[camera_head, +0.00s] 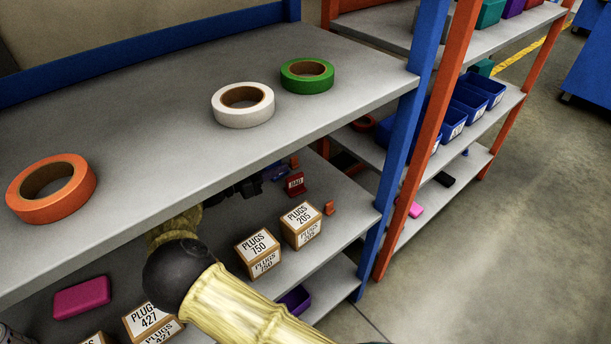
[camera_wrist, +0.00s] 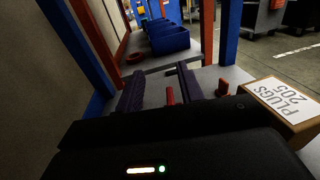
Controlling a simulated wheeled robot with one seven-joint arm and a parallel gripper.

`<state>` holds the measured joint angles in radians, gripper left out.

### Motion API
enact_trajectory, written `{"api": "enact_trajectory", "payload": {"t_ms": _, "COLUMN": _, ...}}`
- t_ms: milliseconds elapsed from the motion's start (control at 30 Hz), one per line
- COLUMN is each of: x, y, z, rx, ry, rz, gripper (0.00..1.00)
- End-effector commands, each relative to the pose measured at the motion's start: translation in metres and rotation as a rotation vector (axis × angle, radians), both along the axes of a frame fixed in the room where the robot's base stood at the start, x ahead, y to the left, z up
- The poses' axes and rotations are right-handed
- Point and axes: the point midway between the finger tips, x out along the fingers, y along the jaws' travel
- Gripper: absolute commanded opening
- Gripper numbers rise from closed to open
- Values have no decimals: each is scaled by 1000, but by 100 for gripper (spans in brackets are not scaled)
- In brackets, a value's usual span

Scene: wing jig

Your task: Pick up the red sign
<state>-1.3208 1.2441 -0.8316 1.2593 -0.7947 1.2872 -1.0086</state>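The red sign (camera_head: 296,184) is a small upright plate with a pale label, standing on the middle shelf. In the wrist view the red sign (camera_wrist: 170,96) shows nearly edge-on, as a narrow red strip. My gripper (camera_head: 274,173) reaches in under the top shelf, just left of the sign. In the wrist view my gripper (camera_wrist: 160,85) is open, with its two dark purple fingers apart. The sign appears in the gap between them, nearer the right finger. I see no contact, and cannot tell how deep it sits between the fingers.
Boxes of plugs marked 205 (camera_head: 301,226) and 750 (camera_head: 257,253) stand close by. A small orange piece (camera_head: 329,208) is right of the sign; another (camera_head: 294,162) is behind it. The top shelf (camera_head: 330,110) overhangs my arm. A blue post (camera_head: 400,150) stands at right.

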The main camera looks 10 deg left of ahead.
Motion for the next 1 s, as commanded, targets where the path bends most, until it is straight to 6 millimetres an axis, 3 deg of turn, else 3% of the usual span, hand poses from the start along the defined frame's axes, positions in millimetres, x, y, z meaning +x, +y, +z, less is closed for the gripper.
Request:
{"api": "enact_trajectory", "payload": {"t_ms": 300, "x": 0, "y": -1, "z": -6, "rx": -2, "ry": 2, "rz": -2, "gripper": 37}}
{"api": "enact_trajectory", "payload": {"t_ms": 700, "x": 1, "y": -2, "z": -69, "rx": -5, "ry": 3, "rz": -4, "gripper": 37}}
{"api": "enact_trajectory", "payload": {"t_ms": 1000, "x": 1, "y": -2, "z": -81, "rx": -2, "ry": 2, "rz": -5, "gripper": 37}}
